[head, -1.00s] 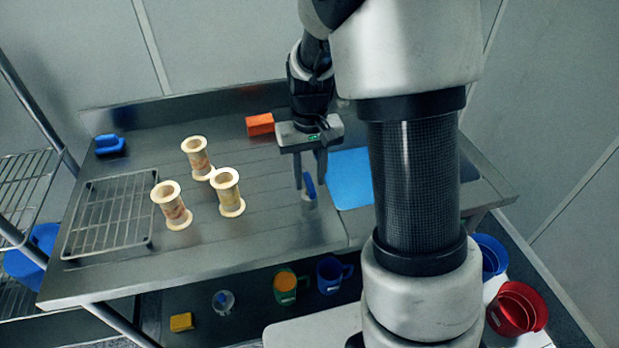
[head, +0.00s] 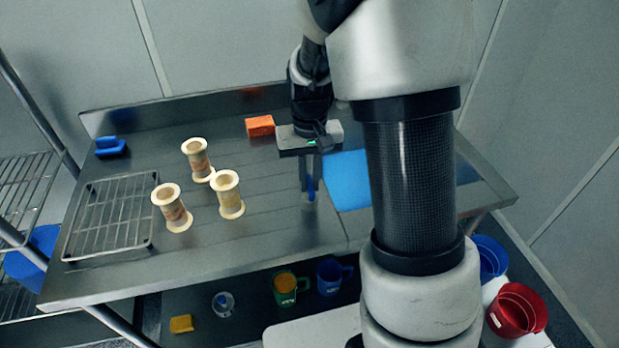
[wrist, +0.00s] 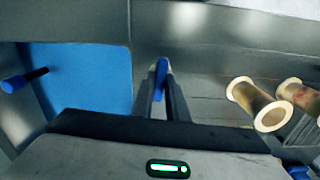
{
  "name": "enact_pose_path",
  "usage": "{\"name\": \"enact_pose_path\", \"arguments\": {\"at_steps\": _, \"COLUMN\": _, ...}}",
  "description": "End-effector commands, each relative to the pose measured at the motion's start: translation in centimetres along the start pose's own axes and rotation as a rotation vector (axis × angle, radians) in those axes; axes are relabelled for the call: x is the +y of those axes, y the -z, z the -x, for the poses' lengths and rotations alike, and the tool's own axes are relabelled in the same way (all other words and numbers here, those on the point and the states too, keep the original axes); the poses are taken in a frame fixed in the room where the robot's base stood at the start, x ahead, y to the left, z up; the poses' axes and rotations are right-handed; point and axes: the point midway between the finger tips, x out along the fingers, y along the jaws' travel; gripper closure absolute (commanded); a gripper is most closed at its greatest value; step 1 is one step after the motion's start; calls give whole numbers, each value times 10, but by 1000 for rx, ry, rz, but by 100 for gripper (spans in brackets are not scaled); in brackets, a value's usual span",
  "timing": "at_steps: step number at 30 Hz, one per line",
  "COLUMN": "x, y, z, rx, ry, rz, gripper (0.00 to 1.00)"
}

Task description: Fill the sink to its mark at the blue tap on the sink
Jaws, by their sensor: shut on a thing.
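A small upright blue piece, apparently the blue tap's handle (head: 311,190), stands at the counter beside a flat blue rectangle (head: 348,183). The rectangle may be the sink's water or a blue sheet; I cannot tell which. My gripper (head: 309,188) points down and its fingers are shut on the blue handle. In the wrist view, the blue handle (wrist: 161,72) shows between the two fingertips (wrist: 160,90), with the blue rectangle (wrist: 88,80) to its left. A level mark cannot be made out. My arm hides the right part of the rectangle in the head view.
Several cream spools (head: 197,160) stand left of my gripper, near a wire rack (head: 112,218). An orange block (head: 260,125) and a blue object (head: 110,146) lie towards the back. A blue knob on a dark stem (wrist: 14,84) shows in the wrist view. Mugs (head: 333,275) stand below.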

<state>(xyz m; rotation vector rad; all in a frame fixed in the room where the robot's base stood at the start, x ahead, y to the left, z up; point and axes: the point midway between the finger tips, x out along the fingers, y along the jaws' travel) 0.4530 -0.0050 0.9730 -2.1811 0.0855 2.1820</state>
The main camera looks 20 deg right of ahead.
Motion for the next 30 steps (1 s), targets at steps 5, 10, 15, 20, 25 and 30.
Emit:
{"name": "enact_pose_path", "arguments": {"at_steps": 5, "x": 0, "y": 1, "z": 2, "rx": 2, "ry": 0, "rz": -115, "gripper": 100}}
{"name": "enact_pose_path", "arguments": {"at_steps": 10, "x": 0, "y": 0, "z": 2, "rx": 1, "ry": 0, "rz": -239, "gripper": 100}}
{"name": "enact_pose_path", "arguments": {"at_steps": 15, "x": 0, "y": 1, "z": 2, "rx": 1, "ry": 0, "rz": -349, "gripper": 100}}
{"name": "enact_pose_path", "arguments": {"at_steps": 20, "x": 0, "y": 1, "z": 2, "rx": 3, "ry": 1, "rz": -425, "gripper": 100}}
{"name": "enact_pose_path", "arguments": {"at_steps": 25, "x": 0, "y": 1, "z": 2, "rx": 3, "ry": 1, "rz": -472, "gripper": 100}}
{"name": "enact_pose_path", "arguments": {"at_steps": 30, "x": 0, "y": 1, "z": 1, "rx": 3, "ry": 1, "rz": -488, "gripper": 100}}
